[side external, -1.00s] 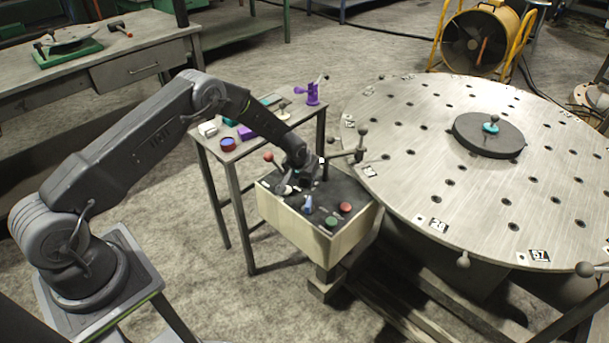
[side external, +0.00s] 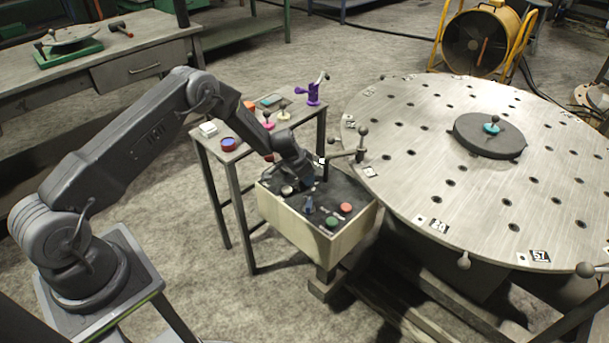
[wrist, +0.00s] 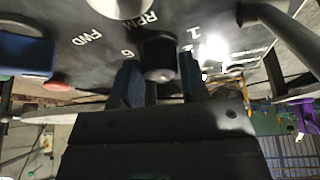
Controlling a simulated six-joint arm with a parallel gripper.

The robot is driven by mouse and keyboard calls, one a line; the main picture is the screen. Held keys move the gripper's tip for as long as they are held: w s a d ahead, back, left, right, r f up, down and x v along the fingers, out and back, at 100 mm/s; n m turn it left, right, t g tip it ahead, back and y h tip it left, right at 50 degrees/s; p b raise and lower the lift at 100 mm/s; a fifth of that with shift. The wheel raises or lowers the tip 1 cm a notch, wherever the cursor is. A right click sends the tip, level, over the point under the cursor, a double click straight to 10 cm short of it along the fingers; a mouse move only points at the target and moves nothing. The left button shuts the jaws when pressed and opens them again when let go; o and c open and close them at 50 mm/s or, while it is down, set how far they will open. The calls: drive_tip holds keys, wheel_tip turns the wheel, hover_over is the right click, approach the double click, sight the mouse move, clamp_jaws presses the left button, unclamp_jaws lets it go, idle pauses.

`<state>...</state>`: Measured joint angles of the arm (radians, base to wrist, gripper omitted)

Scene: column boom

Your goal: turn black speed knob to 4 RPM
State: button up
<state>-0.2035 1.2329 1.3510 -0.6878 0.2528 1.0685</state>
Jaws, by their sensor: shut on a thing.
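The black speed knob (wrist: 158,52) stands on the dark control panel (wrist: 200,12), between my gripper's two blue-tipped fingers in the wrist view. My gripper (wrist: 160,80) is shut on the knob. The panel shows "RPM", "FWD", a 6 to the left of the knob and a 1 to its right. Bright glare beside the 1 washes out part of the scale. I cannot read where the knob points. In the side view, my gripper (side external: 305,180) is down at the control box (side external: 300,225), and the wrist hides the knob.
Green (side external: 331,222) and red (side external: 346,208) buttons and a blue switch (side external: 309,204) sit close by on the panel. The large round table (side external: 400,150) and its ball-ended lever (side external: 362,132) stand to the right. A small side table (side external: 237,155) with parts stands behind.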

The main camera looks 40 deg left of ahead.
drive_tip(key=shift+m, duration=0.6)
drive_tip(key=shift+m+h, duration=0.4)
drive_tip(key=o, duration=0.9)
drive_tip(key=v, duration=1.4)
